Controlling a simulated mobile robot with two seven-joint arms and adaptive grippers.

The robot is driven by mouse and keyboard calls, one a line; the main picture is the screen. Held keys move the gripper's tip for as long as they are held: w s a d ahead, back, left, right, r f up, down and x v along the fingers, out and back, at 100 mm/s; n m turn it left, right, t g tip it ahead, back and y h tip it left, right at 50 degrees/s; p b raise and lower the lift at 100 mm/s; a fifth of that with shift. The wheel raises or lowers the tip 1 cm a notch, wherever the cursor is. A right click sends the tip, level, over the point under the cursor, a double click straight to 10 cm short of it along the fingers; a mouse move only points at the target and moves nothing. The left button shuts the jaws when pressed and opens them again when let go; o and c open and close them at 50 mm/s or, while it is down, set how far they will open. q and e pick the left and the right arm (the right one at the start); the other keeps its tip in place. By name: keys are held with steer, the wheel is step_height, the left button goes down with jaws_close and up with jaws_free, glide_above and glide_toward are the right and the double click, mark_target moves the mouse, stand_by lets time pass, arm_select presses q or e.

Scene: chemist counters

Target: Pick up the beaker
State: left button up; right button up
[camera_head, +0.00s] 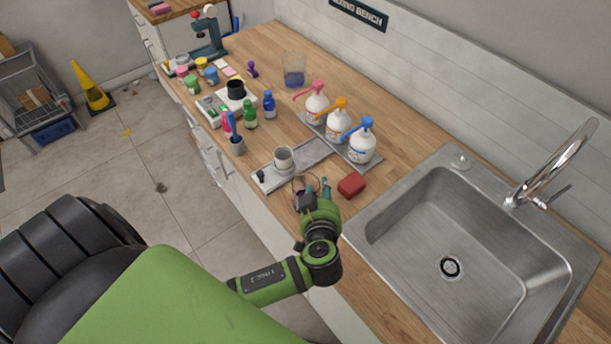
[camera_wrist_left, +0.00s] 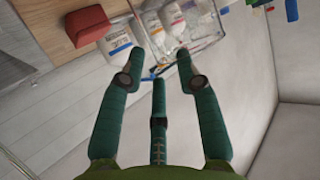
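A clear glass beaker (camera_wrist_left: 207,28) shows in the left wrist view, just beyond my fingertips, with bottles visible through it. In the head view, a thin round rim that looks like this beaker's (camera_head: 305,178) shows at my left gripper (camera_head: 314,190), beside the counter's front edge. The gripper's green fingers (camera_wrist_left: 160,72) are spread open in the wrist view, with nothing clearly held between them. Whether a fingertip touches the glass I cannot tell. The gripper partly hides the beaker in the head view. My right gripper is not in view.
A red sponge-like block (camera_head: 352,185) lies right of the gripper, near the steel sink (camera_head: 450,260). Pump bottles (camera_head: 339,125) stand behind. A clear container with blue contents (camera_head: 294,75) stands further back.

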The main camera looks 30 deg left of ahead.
arm_select(q)
steer(key=shift+x, duration=0.9)
steer(key=shift+w+a+f, duration=0.1)
steer(key=shift+w+f, duration=0.05)
steer(key=shift+w, duration=0.05)
jaws_close()
steer(key=shift+r, duration=0.25)
steer(key=shift+r, duration=0.7)
steer(key=s+d+r+b, duration=0.4)
steer(key=s+r+b, duration=0.1)
steer(key=s+r, duration=0.4)
steer(key=shift+s+d, duration=0.2)
steer(key=shift+s, duration=0.7)
